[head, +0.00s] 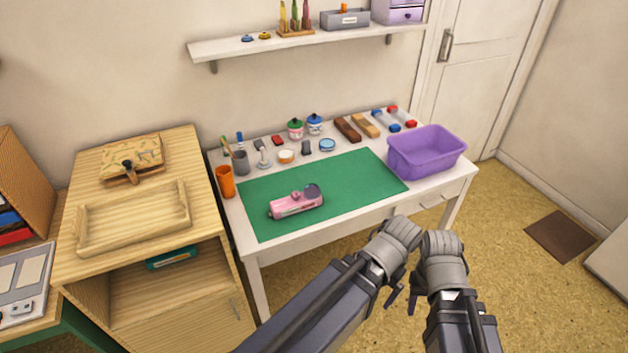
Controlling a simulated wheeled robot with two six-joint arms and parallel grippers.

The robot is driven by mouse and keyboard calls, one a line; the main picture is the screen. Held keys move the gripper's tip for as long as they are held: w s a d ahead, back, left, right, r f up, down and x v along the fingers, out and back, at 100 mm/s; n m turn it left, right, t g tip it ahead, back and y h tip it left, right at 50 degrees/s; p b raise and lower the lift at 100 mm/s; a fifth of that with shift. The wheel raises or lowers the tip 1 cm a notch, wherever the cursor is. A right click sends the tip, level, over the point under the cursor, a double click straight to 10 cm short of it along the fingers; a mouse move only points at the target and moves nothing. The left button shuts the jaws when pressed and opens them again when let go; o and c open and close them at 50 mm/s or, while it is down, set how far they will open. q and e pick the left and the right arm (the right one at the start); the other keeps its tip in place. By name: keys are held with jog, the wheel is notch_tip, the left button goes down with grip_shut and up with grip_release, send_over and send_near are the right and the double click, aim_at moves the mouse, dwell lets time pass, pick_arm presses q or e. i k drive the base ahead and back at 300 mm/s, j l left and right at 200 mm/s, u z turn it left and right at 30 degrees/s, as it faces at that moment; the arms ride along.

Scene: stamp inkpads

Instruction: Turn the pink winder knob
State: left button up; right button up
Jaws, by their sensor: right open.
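A pink device (290,207) lies on the green mat (350,173) on the white table. A small pink knob (296,195) appears on its top, beside a dark grey round part (312,191) at its right end. The knob is too small to show its turn position. My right gripper (414,300) is open and empty, low in front of the table and well apart from the pink device. My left gripper (388,299) is close beside it, partly hidden by the arm links, and its jaws cannot be made out.
A purple bin (428,158) stands at the table's right end. An orange cup (226,182), a grey pen cup (240,161), jars and wooden blocks line the left and back edges. The mat around the device is clear. A wooden cabinet (205,200) stands left of the table.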

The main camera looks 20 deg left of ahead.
aim_at(296, 195)
jog(key=i+l+u, duration=0.6)
jog(key=i+l, duration=0.1)
jog(key=l, duration=0.1)
